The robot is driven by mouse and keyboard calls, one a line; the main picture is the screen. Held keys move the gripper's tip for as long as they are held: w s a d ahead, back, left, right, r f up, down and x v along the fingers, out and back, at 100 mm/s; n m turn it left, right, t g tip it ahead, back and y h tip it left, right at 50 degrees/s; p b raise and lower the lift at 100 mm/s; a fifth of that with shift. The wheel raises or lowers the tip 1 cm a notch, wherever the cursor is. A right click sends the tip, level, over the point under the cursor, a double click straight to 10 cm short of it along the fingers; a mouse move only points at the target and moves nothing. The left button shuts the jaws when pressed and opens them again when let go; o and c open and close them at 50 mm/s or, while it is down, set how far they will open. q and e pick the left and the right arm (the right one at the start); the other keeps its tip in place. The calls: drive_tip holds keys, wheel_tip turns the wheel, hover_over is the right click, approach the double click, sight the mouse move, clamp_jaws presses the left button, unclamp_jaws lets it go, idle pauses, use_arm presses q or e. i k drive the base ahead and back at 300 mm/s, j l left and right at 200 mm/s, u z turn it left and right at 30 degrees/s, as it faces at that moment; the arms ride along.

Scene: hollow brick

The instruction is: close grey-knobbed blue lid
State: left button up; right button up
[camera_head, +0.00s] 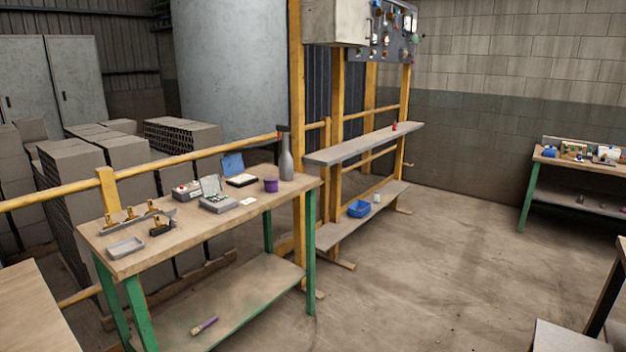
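The blue lid (232,164) stands raised at the back of a small box (242,181) on the green-legged workbench (262,208). The lid leans back and the box is open, with a light inside and a dark rim. A grey knob on the lid is too small to make out. Neither of my grippers is in view.
A second box (218,204) with a raised pale lid (210,185) stands just left of it. A purple cup (271,184) and a grey bottle (286,155) stand to its right. A grey tray (125,247) lies at the bench's left end.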

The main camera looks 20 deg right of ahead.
sight(232, 166)
drive_tip(key=z, duration=0.15)
drive_tip(key=i+l, duration=0.2)
drive_tip(key=i, duration=0.15)
drive_tip(key=i+l, duration=0.15)
drive_tip(key=i, duration=0.2)
drive_tip(key=i+l, duration=0.2)
drive_tip(key=i, duration=0.15)
